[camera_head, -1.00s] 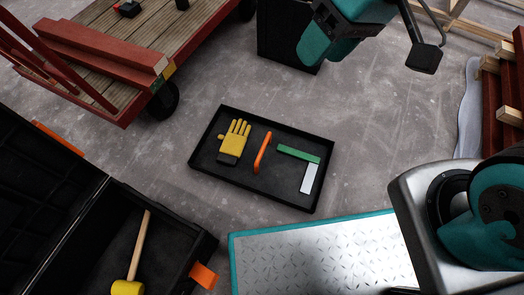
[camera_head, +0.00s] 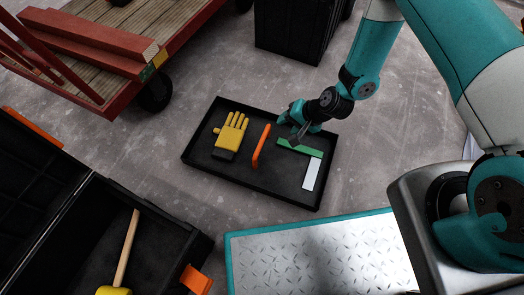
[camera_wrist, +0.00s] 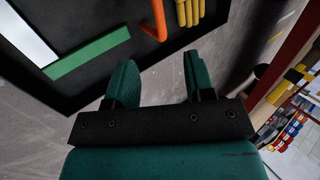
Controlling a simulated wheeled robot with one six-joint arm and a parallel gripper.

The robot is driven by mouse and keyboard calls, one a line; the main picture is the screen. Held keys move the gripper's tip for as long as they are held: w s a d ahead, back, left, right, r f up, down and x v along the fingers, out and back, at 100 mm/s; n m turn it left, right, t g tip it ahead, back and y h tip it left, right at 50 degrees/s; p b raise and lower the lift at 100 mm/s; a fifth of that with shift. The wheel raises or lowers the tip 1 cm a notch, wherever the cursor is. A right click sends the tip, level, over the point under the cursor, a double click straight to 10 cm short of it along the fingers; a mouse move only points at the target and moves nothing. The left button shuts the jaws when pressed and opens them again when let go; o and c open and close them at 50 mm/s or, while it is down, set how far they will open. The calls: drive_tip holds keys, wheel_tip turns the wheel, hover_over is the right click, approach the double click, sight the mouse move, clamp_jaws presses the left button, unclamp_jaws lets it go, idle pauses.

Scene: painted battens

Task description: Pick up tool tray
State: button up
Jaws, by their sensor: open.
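The tool tray (camera_head: 278,178) is a shallow black tray lying flat on the concrete floor. It holds a yellow glove (camera_head: 231,132), an orange tool (camera_head: 261,146) and a green-and-white square (camera_head: 312,174). In the wrist view the tray (camera_wrist: 85,20) fills the upper left, with the square's green part (camera_wrist: 88,52) showing. My gripper (camera_head: 298,133) is at the tray's far right edge, over or beside the rim near the green piece. In the wrist view its two fingers (camera_wrist: 157,72) stand apart with nothing between them. Whether they touch the rim I cannot tell.
A red cart (camera_head: 110,80) with a plank deck stands at upper left, a black box (camera_head: 295,35) beyond the tray. At lower left an open black case (camera_head: 75,240) holds a mallet (camera_head: 125,250). My metal-plated base is near. Floor left of the tray is clear.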

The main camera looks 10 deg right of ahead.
sight(264, 138)
drive_tip(key=b+x, duration=0.6)
drive_tip(key=x, duration=0.5)
drive_tip(key=shift+s+f, duration=0.15)
drive_tip(key=a+f+b, duration=0.1)
drive_tip(key=f+b, duration=0.1)
drive_tip(key=a+f+b, duration=0.1)
drive_tip(key=f+b, duration=0.1)
drive_tip(key=shift+a+b, duration=0.2)
drive_tip(key=shift+b, duration=0.1)
drive_tip(key=shift+w+a+f+b, duration=0.25)
drive_tip(key=shift+w+a+b, duration=0.05)
drive_tip(key=shift+c, duration=0.5)
drive_tip(key=shift+r, duration=0.1)
clamp_jaws()
